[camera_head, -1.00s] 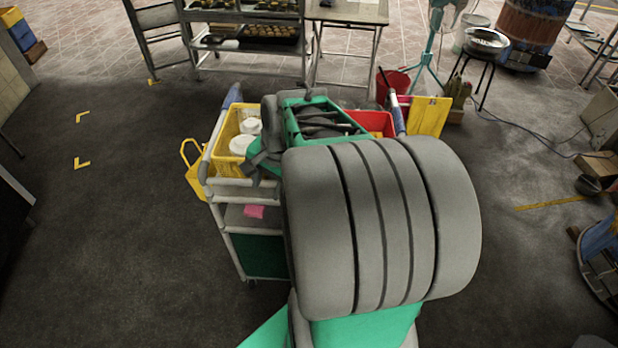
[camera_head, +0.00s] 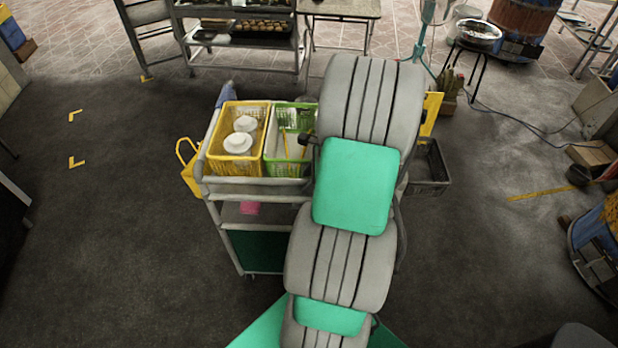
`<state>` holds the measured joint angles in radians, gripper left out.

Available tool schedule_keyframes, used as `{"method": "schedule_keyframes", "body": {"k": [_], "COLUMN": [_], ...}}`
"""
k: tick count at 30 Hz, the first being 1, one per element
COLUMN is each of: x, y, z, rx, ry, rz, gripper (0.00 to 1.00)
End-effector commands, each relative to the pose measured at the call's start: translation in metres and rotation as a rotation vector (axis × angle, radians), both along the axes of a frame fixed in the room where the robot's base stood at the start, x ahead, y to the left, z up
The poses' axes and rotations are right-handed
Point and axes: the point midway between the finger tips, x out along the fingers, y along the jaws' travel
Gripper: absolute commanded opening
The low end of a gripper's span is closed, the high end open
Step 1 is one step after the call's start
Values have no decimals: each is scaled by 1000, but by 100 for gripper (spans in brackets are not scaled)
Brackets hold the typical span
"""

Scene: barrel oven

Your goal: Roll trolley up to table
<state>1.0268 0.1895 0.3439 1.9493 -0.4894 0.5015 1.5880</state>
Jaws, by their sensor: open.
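The trolley (camera_head: 255,189) stands in the middle of the view, with a pale frame, a middle shelf and a green lower panel (camera_head: 258,252). On its top are a yellow basket (camera_head: 225,165) with white dishes and a green basket (camera_head: 273,158). My grey and green arm reaches over it and hides its right part. My gripper is hidden behind the arm; only a small dark piece shows beside the arm, and I cannot tell what it is. A light-topped table (camera_head: 340,8) stands beyond the trolley at the top, apart from it.
A rack with trays (camera_head: 240,42) stands beside the table. Yellow corner marks (camera_head: 77,162) lie on open dark floor at left. A plant (camera_head: 450,83), a stool with a pan (camera_head: 479,32) and a barrel (camera_head: 523,25) stand at the back right. A cable crosses the right floor.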

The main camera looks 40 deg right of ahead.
Motion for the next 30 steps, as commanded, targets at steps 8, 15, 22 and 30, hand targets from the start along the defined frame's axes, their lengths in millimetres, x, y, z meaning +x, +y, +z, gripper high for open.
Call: {"method": "schedule_keyframes", "body": {"k": [8, 15, 22, 30], "x": [0, 0, 0, 0], "y": [0, 0, 0, 0], "z": [0, 1, 1, 1], "rx": [0, 0, 0, 0], "ry": [0, 0, 1, 1], "rz": [1, 1, 1, 1], "gripper": [30, 10, 0, 0]}}
